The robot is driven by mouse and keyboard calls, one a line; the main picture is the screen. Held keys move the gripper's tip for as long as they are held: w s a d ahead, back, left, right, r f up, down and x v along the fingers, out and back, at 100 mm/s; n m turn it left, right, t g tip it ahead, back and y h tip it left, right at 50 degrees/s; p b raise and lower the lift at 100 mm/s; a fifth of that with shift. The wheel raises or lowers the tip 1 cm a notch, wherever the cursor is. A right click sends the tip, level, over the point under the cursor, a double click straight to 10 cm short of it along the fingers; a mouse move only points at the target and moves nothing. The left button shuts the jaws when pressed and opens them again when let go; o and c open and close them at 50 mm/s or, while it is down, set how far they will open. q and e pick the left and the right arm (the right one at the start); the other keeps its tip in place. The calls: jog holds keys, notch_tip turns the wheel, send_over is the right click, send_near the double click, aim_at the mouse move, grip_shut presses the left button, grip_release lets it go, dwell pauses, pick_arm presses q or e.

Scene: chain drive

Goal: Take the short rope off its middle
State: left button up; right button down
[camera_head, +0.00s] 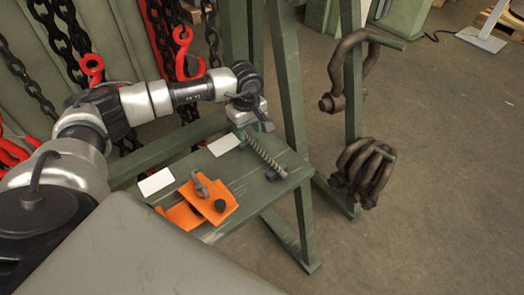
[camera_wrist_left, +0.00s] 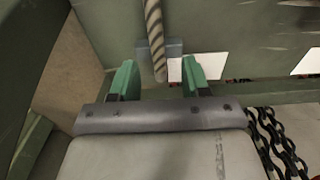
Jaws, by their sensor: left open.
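The short rope (camera_head: 264,151) is a stiff, twisted grey-brown length. It points out over the green shelf toward its front right edge. In the left wrist view the rope (camera_wrist_left: 154,35) comes down from the top, and its end appears between my fingers. A small grey-blue block (camera_wrist_left: 174,48) shows right by the rope; I cannot tell how they are joined. My left gripper (camera_head: 245,131) is over the back of the shelf at the rope's rear end. Its green fingers (camera_wrist_left: 158,80) are apart, not closed on the rope. My right gripper is out of view.
The green shelf (camera_head: 222,170) holds orange plates (camera_head: 217,204) with a grey shackle (camera_head: 200,185), and white cards (camera_head: 156,182). Chains (camera_head: 62,35) with red hooks (camera_head: 182,55) hang at left. Dark shackles (camera_head: 362,170) hang on the post at right. A green frame leg (camera_head: 290,90) rises beside the shelf.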

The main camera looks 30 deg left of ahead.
pick_arm(q)
jog(key=shift+f, duration=1.45)
grip_shut()
jog(key=shift+w+d+r, duration=0.1)
jog(key=shift+r, duration=0.1)
